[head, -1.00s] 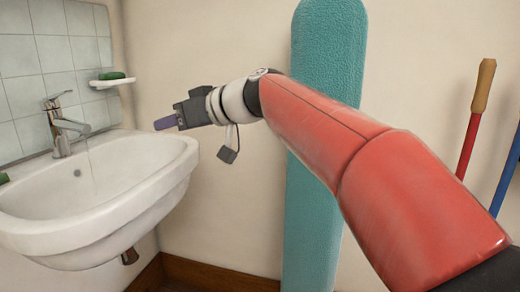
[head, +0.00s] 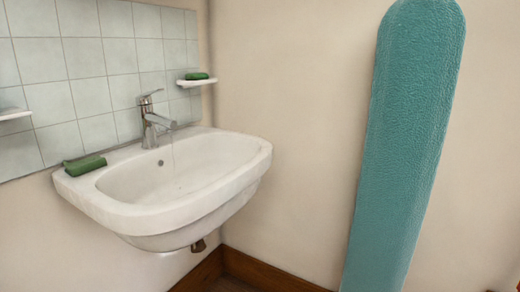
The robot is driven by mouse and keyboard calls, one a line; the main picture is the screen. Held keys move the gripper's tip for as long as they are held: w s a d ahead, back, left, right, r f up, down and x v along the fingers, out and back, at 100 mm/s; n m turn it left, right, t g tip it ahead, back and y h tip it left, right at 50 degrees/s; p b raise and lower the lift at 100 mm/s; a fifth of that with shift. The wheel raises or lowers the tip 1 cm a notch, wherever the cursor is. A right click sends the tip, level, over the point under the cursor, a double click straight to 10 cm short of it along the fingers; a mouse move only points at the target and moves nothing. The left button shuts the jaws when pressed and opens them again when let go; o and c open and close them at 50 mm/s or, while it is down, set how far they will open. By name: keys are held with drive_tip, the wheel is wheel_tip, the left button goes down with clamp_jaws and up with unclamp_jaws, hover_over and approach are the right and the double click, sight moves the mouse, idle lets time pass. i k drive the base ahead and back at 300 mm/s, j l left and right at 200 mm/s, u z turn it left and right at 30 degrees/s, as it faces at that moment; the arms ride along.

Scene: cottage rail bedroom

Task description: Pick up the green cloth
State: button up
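A small green, folded-looking item (head: 85,165) lies on the left back rim of the white sink (head: 115,216). A second small green item (head: 197,76) lies on a little white shelf (head: 195,82) on the tiled wall, right of the tap. Both are small in the picture, and I cannot tell for certain which is the cloth. My gripper and arm are not in view.
A chrome tap (head: 153,120) stands at the back of the sink, with a thin stream of water below it. A tall teal padded board (head: 405,150) leans against the wall at right. Another white shelf (head: 15,115) is cut off at the left edge.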

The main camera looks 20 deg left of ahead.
sight(74, 170)
drive_tip(key=u, duration=1.95)
drive_tip(key=i+l, duration=0.1)
drive_tip(key=l, duration=0.45)
drive_tip(key=i+l, duration=0.1)
drive_tip(key=l, duration=0.5)
